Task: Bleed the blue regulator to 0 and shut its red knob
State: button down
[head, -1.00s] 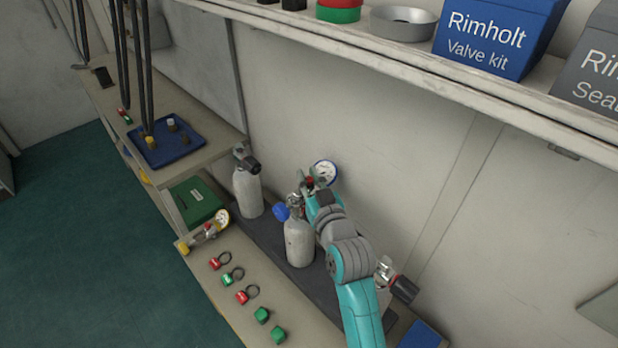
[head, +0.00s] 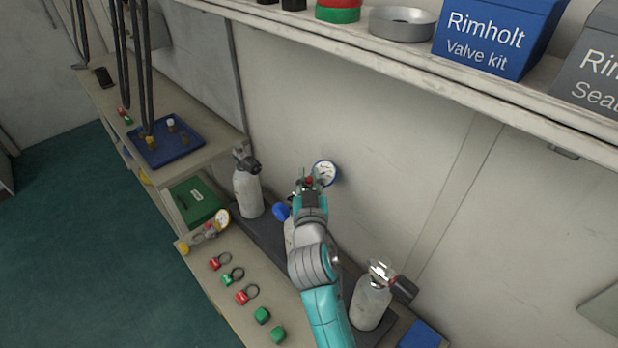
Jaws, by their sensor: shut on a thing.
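The blue regulator sits on the middle pale bottle (head: 289,236), which my arm now mostly hides. Its blue cap (head: 281,211) shows left of my wrist, and its round white gauge (head: 325,173) shows to the right. The gauge needle is too small to read. The red knob (head: 309,181) shows at the tip of my gripper (head: 308,187). My gripper reaches over the regulator from the front and is shut on the red knob; the fingers are small and partly hidden.
A left bottle (head: 248,192) and a right bottle (head: 370,304) with black-ended valves flank the middle one. A yellow-capped regulator (head: 205,232) lies on the bench, with red and green tags (head: 242,296) in front. A shelf (head: 450,88) overhangs along the wall.

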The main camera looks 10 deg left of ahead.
jog(key=shift+f+m+h, duration=0.1)
jog(key=shift+m+h, duration=0.4)
jog(key=shift+h, duration=0.5)
jog(key=c, duration=1)
grip_release()
jog(key=shift+s, duration=0.1)
jog(key=s, duration=0.8)
jog(key=s+d, duration=0.1)
jog(key=s, duration=0.3)
jog(key=shift+w, duration=0.1)
